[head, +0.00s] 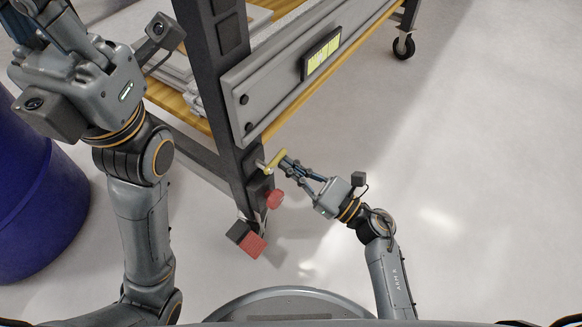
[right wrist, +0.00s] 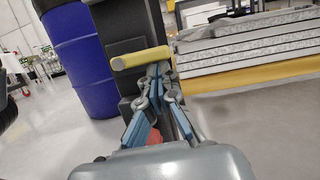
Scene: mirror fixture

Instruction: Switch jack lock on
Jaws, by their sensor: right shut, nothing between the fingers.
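The fixture's dark post (head: 228,110) carries a yellow bar handle (head: 276,160) on a short metal shaft. Below it are a red round knob (head: 275,199) and a red block (head: 253,246) near the floor. Which of these is the jack lock cannot be told. My right gripper (head: 285,165) is shut and empty, its tips right at the yellow handle. In the right wrist view the yellow handle (right wrist: 140,57) lies across just beyond the blue fingertips (right wrist: 158,70); contact is unclear. My left gripper (head: 48,22) is cut off by the top left edge, its fingertips hidden.
A blue drum (head: 35,205) stands at the left, near my left arm. A grey rail (head: 270,85) with a yellow-green label (head: 322,55) runs back from the post above a wooden shelf edge (head: 352,62). A caster (head: 403,46) stands far back. The floor at right is clear.

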